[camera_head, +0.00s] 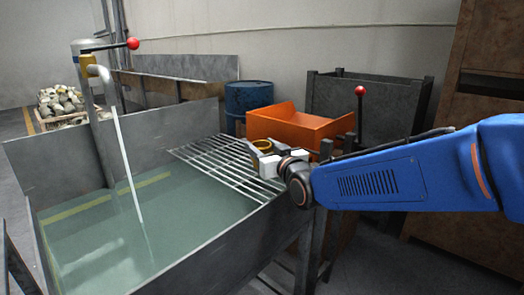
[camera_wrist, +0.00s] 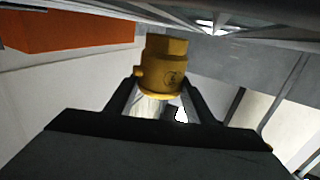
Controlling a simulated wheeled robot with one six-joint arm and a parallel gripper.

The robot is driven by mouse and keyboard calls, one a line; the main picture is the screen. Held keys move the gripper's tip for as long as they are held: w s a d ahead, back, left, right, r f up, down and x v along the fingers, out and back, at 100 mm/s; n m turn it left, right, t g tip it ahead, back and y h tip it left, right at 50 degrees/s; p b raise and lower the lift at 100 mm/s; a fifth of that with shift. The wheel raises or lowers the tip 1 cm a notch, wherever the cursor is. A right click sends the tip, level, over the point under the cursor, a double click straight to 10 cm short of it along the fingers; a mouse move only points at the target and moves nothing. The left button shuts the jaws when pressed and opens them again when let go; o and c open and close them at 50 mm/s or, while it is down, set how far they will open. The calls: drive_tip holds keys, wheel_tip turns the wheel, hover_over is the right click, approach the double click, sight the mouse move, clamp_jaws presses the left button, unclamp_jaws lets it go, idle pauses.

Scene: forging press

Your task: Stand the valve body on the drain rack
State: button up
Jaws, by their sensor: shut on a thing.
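The valve body is a yellow-brass cylinder with a small side boss and a round mark. In the wrist view the valve body (camera_wrist: 165,68) sits between the two dark fingers of my gripper (camera_wrist: 158,100), which is shut on it. In the head view the valve body (camera_head: 262,146) shows small at the end of my blue arm, beside the white parts of my gripper (camera_head: 268,160). The drain rack (camera_head: 215,163) is a grid of metal bars across the far right end of the water tank. The valve body is at the rack's right edge; I cannot tell whether it touches the bars.
Water pours from a pipe with a red-knobbed lever (camera_head: 132,43) into the tank (camera_head: 150,215). An orange bin (camera_head: 290,125), a blue drum (camera_head: 247,97) and a dark metal box (camera_head: 375,100) stand behind the rack. The rack's left and middle bars are bare.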

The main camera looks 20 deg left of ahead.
drive_tip(key=shift+f, duration=0.5)
drive_tip(key=shift+f, duration=0.1)
drive_tip(key=o, duration=1.5)
drive_tip(key=v, duration=1.2)
drive_tip(key=shift+d, duration=0.1)
